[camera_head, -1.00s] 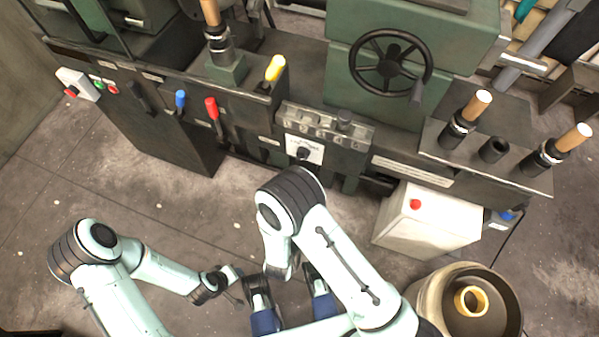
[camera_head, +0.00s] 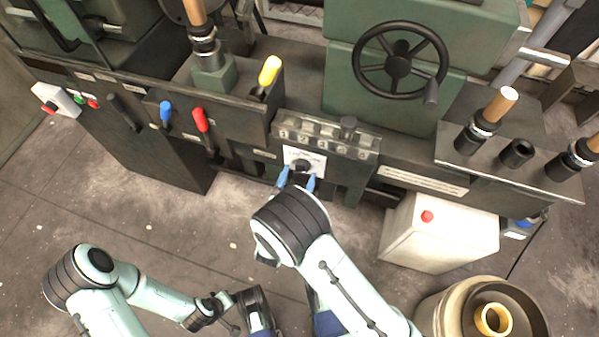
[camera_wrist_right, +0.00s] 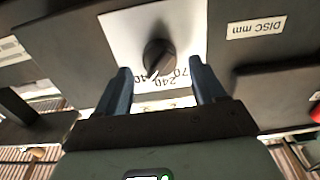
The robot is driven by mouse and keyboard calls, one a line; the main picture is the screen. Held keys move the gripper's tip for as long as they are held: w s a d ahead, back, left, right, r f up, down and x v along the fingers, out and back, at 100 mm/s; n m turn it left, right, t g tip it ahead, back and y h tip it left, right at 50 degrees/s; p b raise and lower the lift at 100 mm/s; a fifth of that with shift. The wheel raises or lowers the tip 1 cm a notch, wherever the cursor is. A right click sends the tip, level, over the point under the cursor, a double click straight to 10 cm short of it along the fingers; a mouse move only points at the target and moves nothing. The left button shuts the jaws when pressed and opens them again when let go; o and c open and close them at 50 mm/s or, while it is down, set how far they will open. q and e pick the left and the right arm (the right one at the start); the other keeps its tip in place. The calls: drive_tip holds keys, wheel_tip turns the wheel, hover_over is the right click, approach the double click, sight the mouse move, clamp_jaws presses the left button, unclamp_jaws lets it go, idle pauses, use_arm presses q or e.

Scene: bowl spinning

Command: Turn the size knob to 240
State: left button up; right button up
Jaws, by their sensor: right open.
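The size knob (camera_head: 301,166) is a small black knob on a white dial plate on the front of the machine. In the right wrist view the knob (camera_wrist_right: 158,58) has a white pointer mark at its lower end, toward the upside-down label 240; the exact alignment is hard to tell. My right gripper (camera_head: 297,181) is open, its blue fingertips just in front of the dial. In the wrist view its fingers (camera_wrist_right: 160,78) stand to either side of the knob, with gaps visible. My left gripper (camera_head: 228,308) is low in the head view, away from the machine; its jaws are unclear.
A numbered selector bar (camera_head: 325,136) sits above the dial. Red (camera_head: 201,120) and blue (camera_head: 166,112) levers are to its left. A white box with a red button (camera_head: 427,216) stands at right, near a bin (camera_head: 455,305). A DISC mm label (camera_wrist_right: 256,27) is beside the plate.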

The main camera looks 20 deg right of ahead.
drive_tip(key=shift+x, duration=0.95)
use_arm(q)
drive_tip(key=shift+s+f, duration=0.3)
drive_tip(key=shift+s, duration=0.1)
use_arm(e)
drive_tip(key=shift+c, duration=0.3)
